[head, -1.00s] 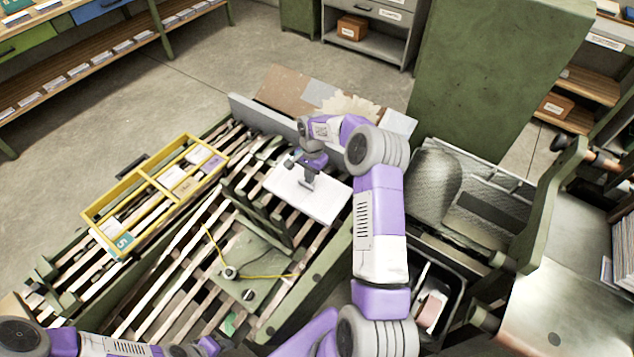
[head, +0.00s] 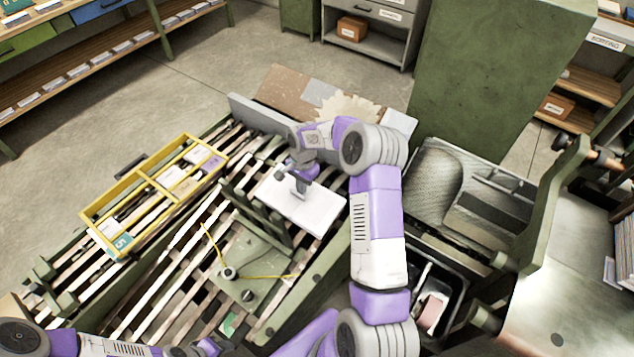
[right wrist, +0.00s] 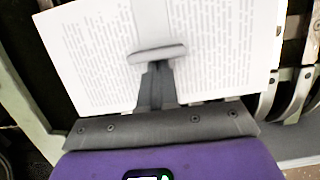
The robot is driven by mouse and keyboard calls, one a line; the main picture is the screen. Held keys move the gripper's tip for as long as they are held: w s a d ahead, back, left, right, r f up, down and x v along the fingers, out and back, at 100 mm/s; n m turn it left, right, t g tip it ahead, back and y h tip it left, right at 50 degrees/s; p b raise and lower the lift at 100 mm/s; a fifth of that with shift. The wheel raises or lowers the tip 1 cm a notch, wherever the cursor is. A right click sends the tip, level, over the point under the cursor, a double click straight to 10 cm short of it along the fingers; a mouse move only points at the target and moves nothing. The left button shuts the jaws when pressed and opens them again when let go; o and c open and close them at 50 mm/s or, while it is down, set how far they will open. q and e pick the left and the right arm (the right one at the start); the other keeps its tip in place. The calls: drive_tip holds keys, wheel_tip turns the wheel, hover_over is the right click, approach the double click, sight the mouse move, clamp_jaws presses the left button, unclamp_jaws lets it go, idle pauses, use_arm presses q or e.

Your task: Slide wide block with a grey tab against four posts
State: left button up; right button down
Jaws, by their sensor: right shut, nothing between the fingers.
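The wide block (head: 318,212) is a white stack of printed pages lying on the slatted bench in the head view. It fills the upper part of the right wrist view (right wrist: 85,60). A light grey tab (right wrist: 150,18) runs along its middle there. My right gripper (head: 301,191) is shut and empty, its tip down at the block's middle. In the right wrist view its dark fingers (right wrist: 156,84) meet the tab's near end; exact contact is unclear. Dark green uprights (head: 262,218), apparently the posts, stand left of the block, partly hidden. My left gripper (head: 195,350) is cut off at the bottom edge.
A yellow divided tray (head: 143,179) with cards sits at the left of the slatted bench (head: 165,290). A green plate (head: 250,268) with a knob and yellow cord lies in front of the uprights. A dark bin (head: 437,300) stands right of my right arm.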

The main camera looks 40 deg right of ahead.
sight(294, 206)
drive_tip(key=shift+s+a+f+b, duration=0.3)
drive_tip(key=shift+s+a, duration=0.1)
drive_tip(key=shift+a, duration=0.65)
drive_tip(key=shift+s+a+f+b, duration=0.25)
drive_tip(key=shift+s+a+f, duration=0.1)
drive_tip(key=shift+a, duration=0.75)
drive_tip(key=shift+s+a+f+b, duration=0.3)
drive_tip(key=shift+s+a, duration=0.1)
drive_tip(key=shift+a, duration=0.65)
drive_tip(key=shift+d, duration=0.15)
drive_tip(key=shift+w+d+r, duration=0.15)
drive_tip(key=shift+d+r, duration=0.05)
drive_tip(key=shift+d, duration=0.5)
drive_tip(key=shift+r+p, duration=0.1)
drive_tip(key=shift+p, duration=0.25)
drive_tip(key=shift+w+r+p, duration=0.2)
drive_tip(key=shift+r+p, duration=0.25)
drive_tip(key=shift+r, duration=0.15)
drive_tip(key=shift+s+a+r+p, duration=0.1)
drive_tip(key=shift+a+r+p, duration=0.1)
drive_tip(key=shift+r+p, duration=0.6)
drive_tip(key=shift+w+a+r+p, duration=0.1)
drive_tip(key=shift+a+r+p, duration=0.2)
drive_tip(key=shift+r, duration=0.85)
drive_tip(key=shift+s+a+r+p, duration=0.1)
drive_tip(key=shift+a+r+p, duration=0.05)
drive_tip(key=shift+r+p, duration=0.65)
